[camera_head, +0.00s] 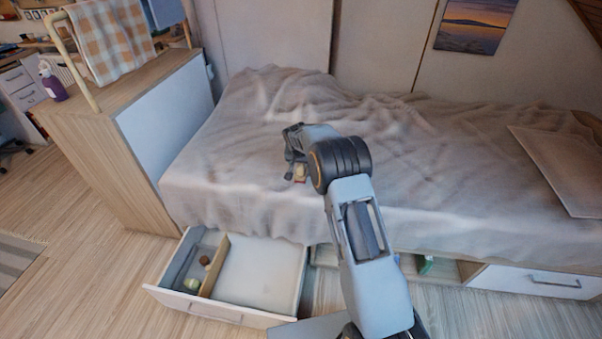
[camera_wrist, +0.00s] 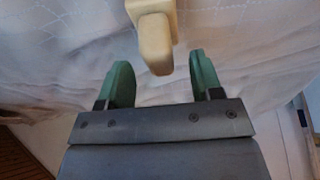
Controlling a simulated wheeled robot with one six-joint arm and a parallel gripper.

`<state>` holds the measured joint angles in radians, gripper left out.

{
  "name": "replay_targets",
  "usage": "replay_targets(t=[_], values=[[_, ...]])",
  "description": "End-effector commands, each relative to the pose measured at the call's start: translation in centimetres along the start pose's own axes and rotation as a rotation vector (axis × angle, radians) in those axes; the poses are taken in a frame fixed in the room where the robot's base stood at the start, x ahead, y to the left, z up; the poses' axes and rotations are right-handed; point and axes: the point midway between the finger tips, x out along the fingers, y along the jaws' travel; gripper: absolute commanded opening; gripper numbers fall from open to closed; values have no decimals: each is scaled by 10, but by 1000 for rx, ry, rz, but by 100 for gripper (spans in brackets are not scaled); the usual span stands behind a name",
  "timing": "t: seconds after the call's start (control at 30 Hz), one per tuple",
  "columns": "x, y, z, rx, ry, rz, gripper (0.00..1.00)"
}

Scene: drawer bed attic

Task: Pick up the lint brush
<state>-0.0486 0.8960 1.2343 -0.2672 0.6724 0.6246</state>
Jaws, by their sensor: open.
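The lint brush (camera_wrist: 155,38) shows in the wrist view as a pale wooden, blocky piece with a narrower end pointing toward my gripper. It lies on the rumpled bed cover, at the top centre of that view. My gripper (camera_wrist: 160,75) is open, with its green fingers apart and the end of the brush ahead of and roughly between the fingertips. I see no finger closed on it.
The bed cover (camera_head: 420,150) is wrinkled. An open drawer (camera_head: 265,275) with a divider and small items juts out below. A wooden cabinet (camera_head: 100,150) stands left, with a checked cloth (camera_head: 110,40) and purple bottle (camera_head: 52,82). A flat panel (camera_head: 560,165) lies right.

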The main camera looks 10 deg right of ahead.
Motion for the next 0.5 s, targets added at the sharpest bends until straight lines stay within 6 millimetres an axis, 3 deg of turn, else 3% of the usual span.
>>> replay_targets(t=[0.2,0.5], values=[[21,0,0,0,1,-1,60],[22,0,-1,0,2,-1,58]])
